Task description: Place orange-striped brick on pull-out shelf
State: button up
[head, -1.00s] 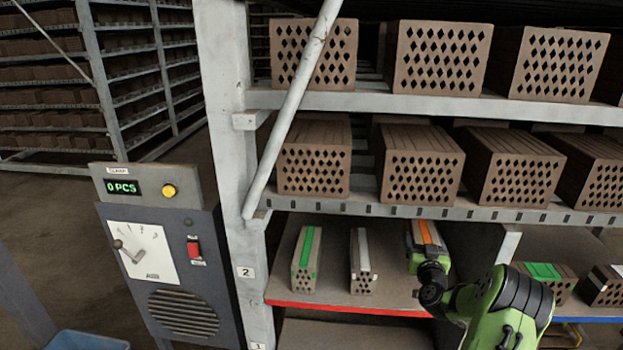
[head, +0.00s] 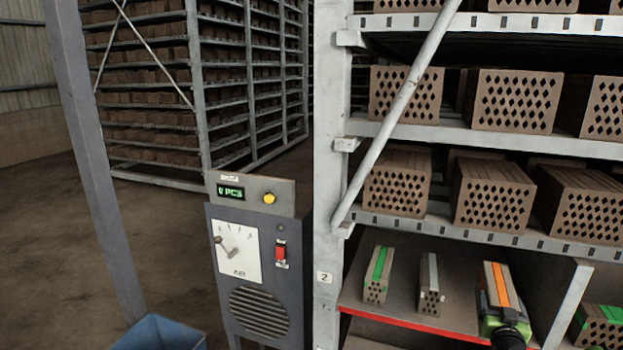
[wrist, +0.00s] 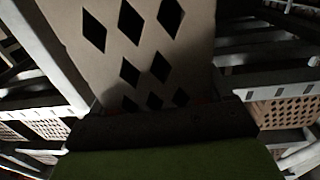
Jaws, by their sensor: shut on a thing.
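The orange-striped brick (head: 502,285) is at the right of the red-edged shelf (head: 400,317) in the head view. My gripper (head: 500,318) is shut on its near end. The brick's holed end face (wrist: 150,50) fills the upper middle of the wrist view, tight against my gripper (wrist: 165,125). I cannot tell whether the brick rests on the shelf or hangs just above it. A green-striped brick (head: 377,275) and a white-striped brick (head: 430,280) lie on the same shelf to its left.
Racks of stacked plain bricks (head: 495,190) stand above this shelf, and a diagonal pole (head: 400,105) crosses their left side. A grey control box (head: 250,265) and a blue bin (head: 160,333) stand at left. Another green-striped brick (head: 600,325) is at far right.

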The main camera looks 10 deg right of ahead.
jog(key=shift+s+a+r, duration=0.2)
jog(key=shift+s+a, duration=0.15)
jog(key=shift+a, duration=0.1)
jog(key=shift+s+a+t+y, duration=0.1)
jog(key=shift+a+t+y, duration=0.2)
jog(key=shift+w+a+f+n+y, duration=0.3)
jog(key=shift+w+f+n, duration=0.1)
jog(key=shift+f, duration=0.1)
jog(key=shift+s+a, duration=0.15)
jog(key=shift+a, duration=0.1)
jog(key=s+a+f+n+g+y, duration=0.1)
jog(key=a+n+y, duration=0.4)
jog(key=a, duration=0.8)
jog(key=s+a+f+n+g+y, duration=0.2)
jog(key=s+a+n+y, duration=0.3)
jog(key=a+y, duration=0.5)
jog(key=s+a+f+n+g+y, duration=0.2)
jog(key=a+n+y, duration=0.4)
jog(key=a, duration=1)
jog(key=shift+s+f+y, duration=0.5)
jog(key=shift+f+y, duration=0.45)
jog(key=shift+y, duration=0.25)
jog(key=shift+d, duration=0.1)
